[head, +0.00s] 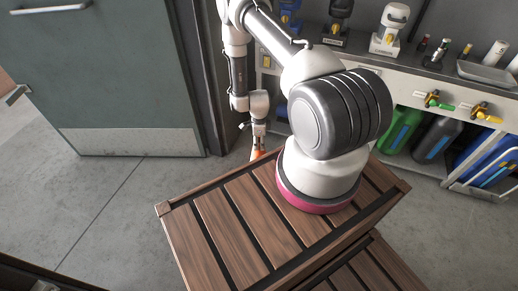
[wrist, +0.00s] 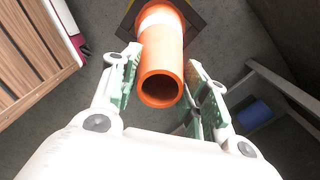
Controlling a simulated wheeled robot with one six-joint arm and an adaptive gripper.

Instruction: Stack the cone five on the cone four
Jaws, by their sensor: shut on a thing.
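An orange cone (wrist: 163,55) with a pale band and a dark base shows in the wrist view, seen from above its round open top. My gripper (wrist: 162,77) has its green-padded fingers on either side of the cone's upper part and is shut on it. In the head view my gripper (head: 257,128) hangs low beyond the slatted wooden top, and a small orange part of the cone (head: 257,153) shows below it. The rest is hidden behind the wood and my arm. I cannot tell which number this cone has. No second cone can be made out.
A grey-green door (head: 120,70) stands at the left, with clear concrete floor (head: 100,210) before it. A counter with taps (head: 433,100), bottles and a tray (head: 487,72) runs along the right back. A blue cylinder (wrist: 256,112) lies right of the cone in the wrist view.

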